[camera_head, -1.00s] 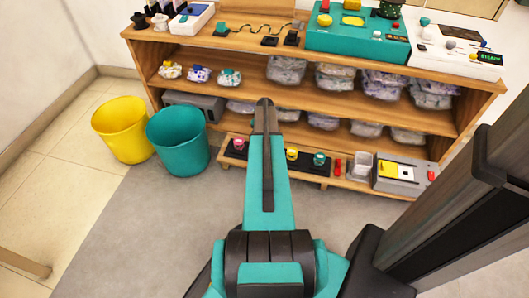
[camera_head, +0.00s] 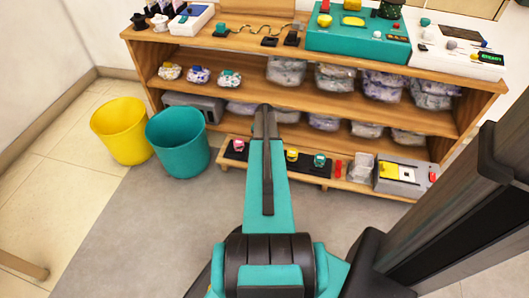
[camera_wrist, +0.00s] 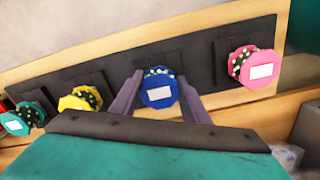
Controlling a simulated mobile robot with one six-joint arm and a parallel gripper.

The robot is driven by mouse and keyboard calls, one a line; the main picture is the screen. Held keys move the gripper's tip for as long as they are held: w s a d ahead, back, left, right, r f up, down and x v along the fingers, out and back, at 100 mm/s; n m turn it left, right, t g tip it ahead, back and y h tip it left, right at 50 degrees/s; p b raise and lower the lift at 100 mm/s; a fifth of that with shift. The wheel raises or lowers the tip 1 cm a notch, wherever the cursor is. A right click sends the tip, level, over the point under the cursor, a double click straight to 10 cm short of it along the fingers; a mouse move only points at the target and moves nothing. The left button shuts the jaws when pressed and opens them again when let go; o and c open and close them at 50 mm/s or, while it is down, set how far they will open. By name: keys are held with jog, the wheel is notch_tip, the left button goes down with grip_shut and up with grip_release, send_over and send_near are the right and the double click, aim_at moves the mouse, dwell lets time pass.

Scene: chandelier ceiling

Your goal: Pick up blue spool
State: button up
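The blue spool (camera_wrist: 158,101) has a white label and stands in the row on a dark strip, seen in the middle of the wrist view. My gripper (camera_wrist: 159,78) has one finger on each side of it. The fingers look open around the spool; whether they touch it is not clear. In the head view my gripper (camera_head: 265,108) reaches toward the low shelf and hides the blue spool.
A pink spool (camera_wrist: 256,64) stands to the right in the wrist view, a yellow spool (camera_wrist: 79,99) and a teal spool (camera_wrist: 18,121) to the left. The wooden shelf unit (camera_head: 225,52) rises above. Yellow (camera_head: 122,135) and teal (camera_head: 178,145) bins stand on the floor at left.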

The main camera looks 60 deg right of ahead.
jog(key=shift+c, duration=1.4)
jog(key=shift+r, duration=0.1)
jog(key=shift+r+p, duration=0.35)
jog(key=shift+r, duration=0.2)
jog(key=shift+s+a+r+p, duration=0.2)
jog(key=shift+r+p, duration=0.15)
jog(key=shift+r, duration=0.3)
jog(key=shift+s+a+r+p, duration=0.15)
jog(key=shift+r+p, duration=0.15)
jog(key=shift+r, duration=0.3)
jog(key=s+a+p, duration=0.1)
jog(key=s+a, duration=0.2)
jog(key=s+a+p, duration=0.1)
jog(key=s+a, duration=0.3)
jog(key=s+a+r+p, duration=0.1)
jog(key=s+a, duration=0.2)
jog(key=a, duration=0.1)
jog(key=shift+s+r, duration=0.1)
jog(key=shift+s, duration=0.1)
